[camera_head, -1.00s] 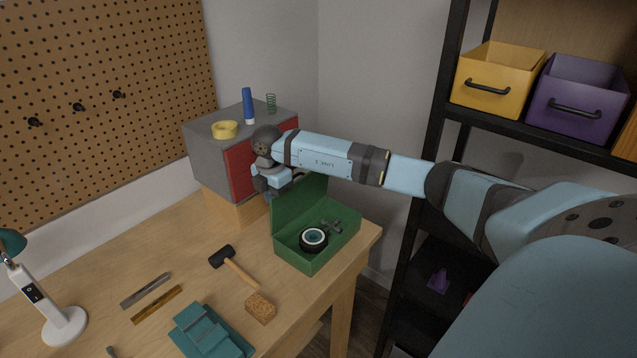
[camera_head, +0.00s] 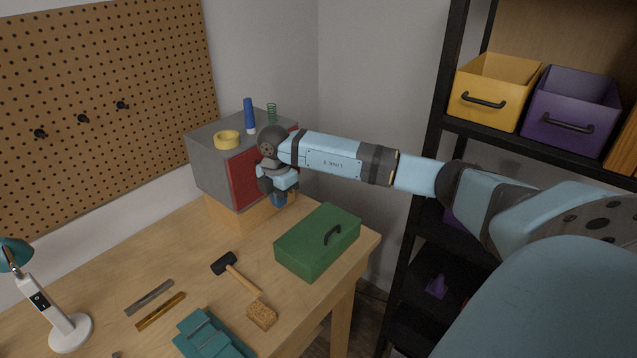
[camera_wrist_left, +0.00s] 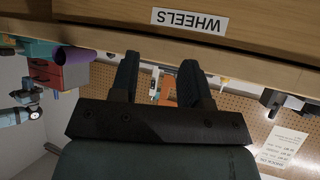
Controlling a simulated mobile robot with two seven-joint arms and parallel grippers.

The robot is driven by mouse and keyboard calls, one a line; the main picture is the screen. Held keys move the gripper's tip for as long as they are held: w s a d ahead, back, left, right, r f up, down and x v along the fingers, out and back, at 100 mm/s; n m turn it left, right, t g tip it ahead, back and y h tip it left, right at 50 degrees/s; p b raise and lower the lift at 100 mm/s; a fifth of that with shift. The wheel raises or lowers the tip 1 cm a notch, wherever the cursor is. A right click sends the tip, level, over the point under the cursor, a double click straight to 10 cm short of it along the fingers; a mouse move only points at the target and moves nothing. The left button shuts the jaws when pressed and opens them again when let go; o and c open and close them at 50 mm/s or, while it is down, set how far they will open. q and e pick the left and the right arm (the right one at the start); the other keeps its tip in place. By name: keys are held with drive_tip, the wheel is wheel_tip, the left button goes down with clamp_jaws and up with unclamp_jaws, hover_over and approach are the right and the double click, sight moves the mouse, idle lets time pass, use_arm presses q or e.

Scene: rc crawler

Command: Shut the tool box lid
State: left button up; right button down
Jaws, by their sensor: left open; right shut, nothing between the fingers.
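The green tool box (camera_head: 310,252) stands on the wooden table near its right corner. Its lid (camera_head: 318,232) is down over the box, with a dark handle (camera_head: 332,235) on top, and hides the inside. My right gripper (camera_head: 278,198) is behind and left of the box, apart from it, in front of the red-fronted grey cabinet; its fingers are shut and partly hidden. My left gripper (camera_wrist_left: 162,85) shows only in the left wrist view, open and empty, below a wooden edge with a "WHEELS" label (camera_wrist_left: 190,20).
A hammer (camera_head: 240,280), a sponge (camera_head: 262,315), a teal stepped block (camera_head: 210,337) and two bars lie on the table (camera_head: 130,265). The grey cabinet (camera_head: 215,175) carries yellow tape, a blue bottle and a green spring. A shelf with yellow and purple bins stands right.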

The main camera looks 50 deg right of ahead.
wheel_tip(320, 180, up, 5)
drive_tip(key=shift+f+p, duration=0.2)
drive_tip(key=shift+p, duration=1)
